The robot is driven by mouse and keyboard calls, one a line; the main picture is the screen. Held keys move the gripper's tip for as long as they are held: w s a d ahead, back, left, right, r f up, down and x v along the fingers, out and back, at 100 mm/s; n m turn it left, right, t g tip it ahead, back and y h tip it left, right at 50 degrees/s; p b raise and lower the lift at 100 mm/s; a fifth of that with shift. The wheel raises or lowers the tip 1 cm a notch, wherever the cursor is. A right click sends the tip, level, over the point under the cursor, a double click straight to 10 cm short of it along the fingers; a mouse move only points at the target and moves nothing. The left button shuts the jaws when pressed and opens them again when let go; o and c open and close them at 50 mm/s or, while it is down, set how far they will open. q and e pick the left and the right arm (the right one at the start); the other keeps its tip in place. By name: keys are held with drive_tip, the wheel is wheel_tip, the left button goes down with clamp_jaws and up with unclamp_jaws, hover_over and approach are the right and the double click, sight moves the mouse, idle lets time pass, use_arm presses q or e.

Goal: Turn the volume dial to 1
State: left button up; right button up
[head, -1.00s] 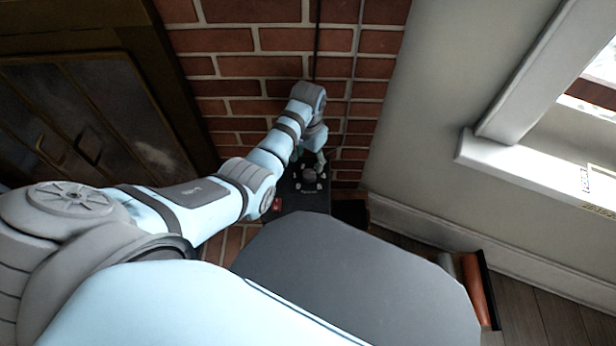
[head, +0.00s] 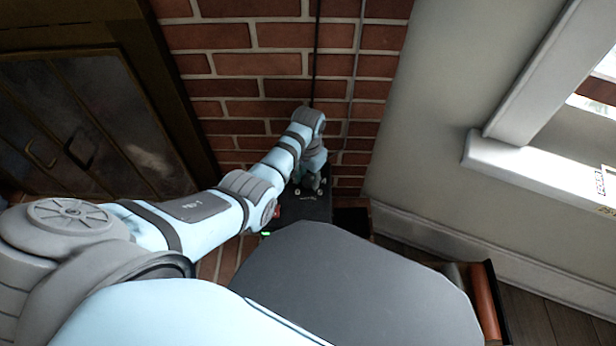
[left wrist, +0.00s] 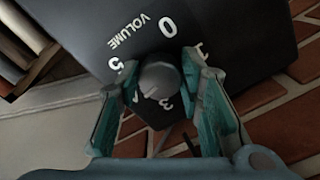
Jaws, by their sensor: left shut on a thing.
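The volume dial (left wrist: 160,82) is a round grey knob on a black box (left wrist: 215,35); the box also shows in the head view (head: 308,209). White marks 0, 1, 3 and 5 and the word VOLUME surround the dial. My left gripper (left wrist: 162,80) has one teal finger on each side of the dial and is shut on it. In the head view my left gripper (head: 312,182) is over the box and hides the dial. I cannot tell which number the dial points to. My right gripper is not in view.
A brick wall (head: 265,90) rises behind the box, with a dark fireplace door (head: 95,130) at left. A white window sill (head: 540,172) is at right. Books (head: 484,300) stand at lower right.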

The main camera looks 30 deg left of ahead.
use_arm(q)
drive_tip(key=shift+n+p, duration=0.55)
drive_tip(key=shift+n, duration=0.05)
drive_tip(key=shift+d+r+n+p, duration=0.1)
drive_tip(key=shift+n+p, duration=0.55)
drive_tip(key=shift+n, duration=0.55)
drive_tip(key=shift+n+p, duration=0.35)
drive_tip(key=shift+n, duration=0.55)
drive_tip(key=n, duration=0.2)
drive_tip(key=shift+d+n+p, duration=0.1)
drive_tip(key=shift+n+p, duration=0.2)
drive_tip(key=shift+n, duration=0.1)
drive_tip(key=n, duration=0.2)
drive_tip(key=shift+n, duration=0.3)
drive_tip(key=n, duration=0.2)
drive_tip(key=shift+w+d+n, duration=0.1)
drive_tip(key=shift+n, duration=0.3)
drive_tip(key=n, duration=0.4)
drive_tip(key=shift+w, duration=0.1)
drive_tip(key=n, duration=0.5)
drive_tip(key=shift+w, duration=0.1)
drive_tip(key=n, duration=0.4)
drive_tip(key=shift+w+n, duration=0.1)
drive_tip(key=shift+n, duration=0.2)
drive_tip(key=n, duration=0.4)
drive_tip(key=shift+n, duration=0.4)
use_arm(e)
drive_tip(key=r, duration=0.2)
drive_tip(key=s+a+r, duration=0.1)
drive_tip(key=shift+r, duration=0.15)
